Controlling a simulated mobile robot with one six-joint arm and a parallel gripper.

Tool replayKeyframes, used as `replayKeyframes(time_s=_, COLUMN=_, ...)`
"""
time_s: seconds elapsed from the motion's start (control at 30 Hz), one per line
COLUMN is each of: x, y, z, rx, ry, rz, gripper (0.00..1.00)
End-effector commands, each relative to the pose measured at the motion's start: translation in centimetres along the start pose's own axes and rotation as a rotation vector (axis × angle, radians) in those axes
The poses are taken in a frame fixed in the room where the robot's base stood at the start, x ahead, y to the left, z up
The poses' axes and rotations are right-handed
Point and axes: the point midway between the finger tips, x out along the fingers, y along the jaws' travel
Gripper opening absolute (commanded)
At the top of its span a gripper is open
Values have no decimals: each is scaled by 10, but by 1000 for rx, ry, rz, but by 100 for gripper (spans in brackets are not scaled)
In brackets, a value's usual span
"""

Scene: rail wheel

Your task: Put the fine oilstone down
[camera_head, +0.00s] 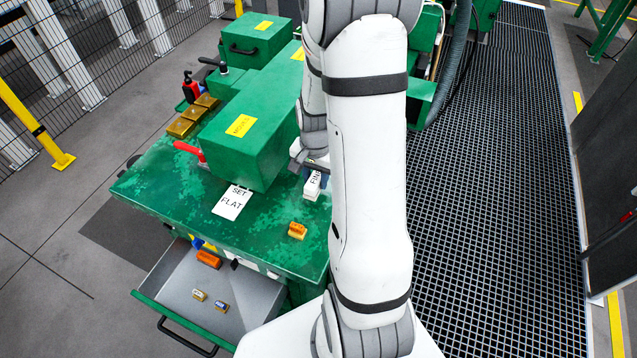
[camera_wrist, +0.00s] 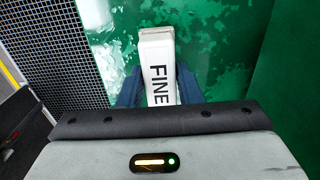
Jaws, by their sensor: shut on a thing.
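The fine oilstone (camera_wrist: 158,62) is a white block with black letters reading FINE. In the wrist view it sits between the two blue fingers of my gripper (camera_wrist: 158,88), which is shut on it. In the head view the oilstone (camera_head: 312,186) shows over the green table (camera_head: 270,232), beside the big green housing, partly hidden by my arm. My gripper (camera_head: 315,170) is mostly hidden there. I cannot tell whether the stone touches the tabletop. A white card reading SET FLAT (camera_head: 233,203) lies on the table to its left.
An orange-brown block (camera_head: 297,230) lies on the table near the front right. The green housing (camera_head: 248,140) stands close to my gripper. An open drawer (camera_head: 190,296) below holds several small blocks. Bare tabletop lies between the card and the orange-brown block.

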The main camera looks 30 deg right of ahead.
Motion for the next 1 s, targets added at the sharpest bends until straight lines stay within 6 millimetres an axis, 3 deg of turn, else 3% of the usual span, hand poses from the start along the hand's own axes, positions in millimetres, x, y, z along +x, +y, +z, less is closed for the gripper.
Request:
replayKeyframes(time_s=0.3, x=38, y=2, z=-1, rx=5, ry=-3, rz=2, gripper=3)
replayKeyframes(time_s=0.73, x=46, y=2, z=-1, rx=7, ry=0, rz=0, gripper=3)
replayKeyframes(time_s=0.77, x=45, y=2, z=-1, rx=7, ry=0, rz=0, gripper=33)
replayKeyframes(time_s=1.0, x=44, y=3, z=-2, rx=7, ry=0, rz=0, gripper=53)
